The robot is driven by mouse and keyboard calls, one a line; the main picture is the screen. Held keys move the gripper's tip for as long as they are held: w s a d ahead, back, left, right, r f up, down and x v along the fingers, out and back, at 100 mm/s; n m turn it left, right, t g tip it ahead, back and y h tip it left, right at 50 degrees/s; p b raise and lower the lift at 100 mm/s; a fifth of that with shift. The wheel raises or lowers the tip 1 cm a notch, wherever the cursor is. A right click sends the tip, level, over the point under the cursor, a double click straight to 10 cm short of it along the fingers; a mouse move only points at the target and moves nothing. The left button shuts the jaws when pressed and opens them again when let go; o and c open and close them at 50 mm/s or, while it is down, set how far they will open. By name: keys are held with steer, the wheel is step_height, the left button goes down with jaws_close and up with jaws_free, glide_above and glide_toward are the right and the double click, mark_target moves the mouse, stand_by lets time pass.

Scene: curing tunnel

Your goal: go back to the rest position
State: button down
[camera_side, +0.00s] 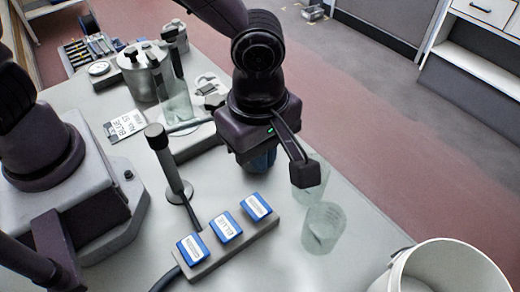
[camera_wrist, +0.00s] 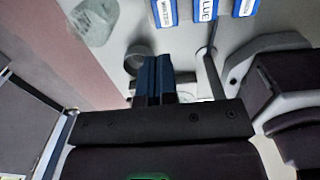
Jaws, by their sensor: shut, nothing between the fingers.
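My gripper (camera_side: 262,162) is above the table right of its middle in the side view, pointing down, with its blue fingers partly hidden by the dark wrist housing. In the wrist view the two blue fingers (camera_wrist: 153,80) lie side by side, shut with nothing between them. The gripper is behind a grey strip (camera_side: 234,248) that carries three blue blocks with white labels (camera_side: 226,227). These blocks also show at the top of the wrist view (camera_wrist: 205,10). No marker for the rest position shows.
Clear glass cups (camera_side: 324,228) stand right of the gripper. A white bucket (camera_side: 445,268) is at bottom right. A black-topped post (camera_side: 170,165), a label card (camera_side: 126,125) and metal canisters (camera_side: 143,75) are to the left. A tool tray (camera_side: 86,52) is at the back.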

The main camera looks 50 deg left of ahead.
steer(key=s+a+r+m+t, duration=0.2)
steer(key=s+a+r+m, duration=0.1)
steer(key=a+r+m, duration=0.5)
steer(key=s+a+r+m+t, duration=0.3)
steer(key=a+r+m, duration=0.5)
steer(key=a, duration=0.6)
steer(key=shift+s+a+r+m, duration=0.15)
steer(key=shift+s+r+m, duration=0.25)
steer(key=shift+m, duration=0.6)
